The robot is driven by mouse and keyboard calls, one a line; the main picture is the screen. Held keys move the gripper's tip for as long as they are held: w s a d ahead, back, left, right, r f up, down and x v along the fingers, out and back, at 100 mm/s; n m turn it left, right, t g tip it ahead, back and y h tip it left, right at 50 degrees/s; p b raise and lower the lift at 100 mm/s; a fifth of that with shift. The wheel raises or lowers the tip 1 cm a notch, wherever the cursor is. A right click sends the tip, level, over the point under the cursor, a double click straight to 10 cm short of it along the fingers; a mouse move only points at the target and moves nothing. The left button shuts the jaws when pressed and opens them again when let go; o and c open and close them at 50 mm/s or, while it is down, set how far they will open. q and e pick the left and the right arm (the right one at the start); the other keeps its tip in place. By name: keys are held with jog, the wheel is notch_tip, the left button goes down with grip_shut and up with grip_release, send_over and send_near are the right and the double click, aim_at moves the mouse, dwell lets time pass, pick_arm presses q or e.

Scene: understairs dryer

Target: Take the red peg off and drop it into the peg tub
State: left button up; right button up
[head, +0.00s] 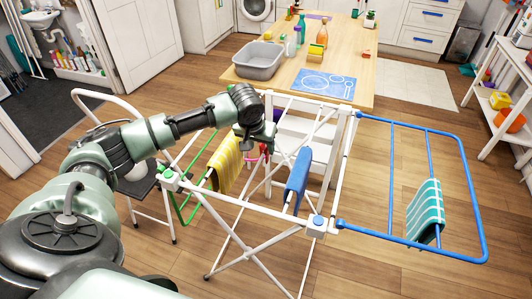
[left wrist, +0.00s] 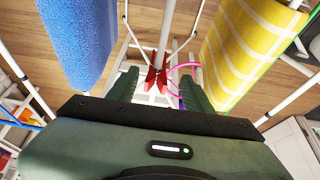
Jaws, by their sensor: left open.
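The red peg (left wrist: 157,82) is clipped on a white rod of the drying rack and shows between my left gripper's fingers in the left wrist view. In the head view a bit of red (head: 264,149) shows just under the gripper. My left gripper (head: 257,140) is open over the middle of the rack, and its fingers (left wrist: 160,92) lie on either side of the peg. I cannot tell whether they touch it. A pink hoop (left wrist: 184,68) shows beyond the peg; whether it belongs to the peg tub I cannot tell. My right gripper is not in view.
A yellow striped cloth (head: 226,163) and a blue cloth (head: 297,178) hang on the rack on either side of the gripper. A teal striped cloth (head: 426,212) hangs on the blue wing. A wooden table (head: 345,60) with a grey basin (head: 258,62) stands behind.

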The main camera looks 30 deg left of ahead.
aim_at(263, 149)
pick_arm(q)
jog(key=shift+p+x, duration=0.45)
jog(key=shift+x, duration=0.7)
jog(key=x, duration=0.2)
jog(key=shift+w+d+f, duration=0.15)
jog(key=shift+w+f, duration=0.1)
jog(key=shift+w, duration=0.15)
jog(key=shift+f, duration=0.15)
grip_shut()
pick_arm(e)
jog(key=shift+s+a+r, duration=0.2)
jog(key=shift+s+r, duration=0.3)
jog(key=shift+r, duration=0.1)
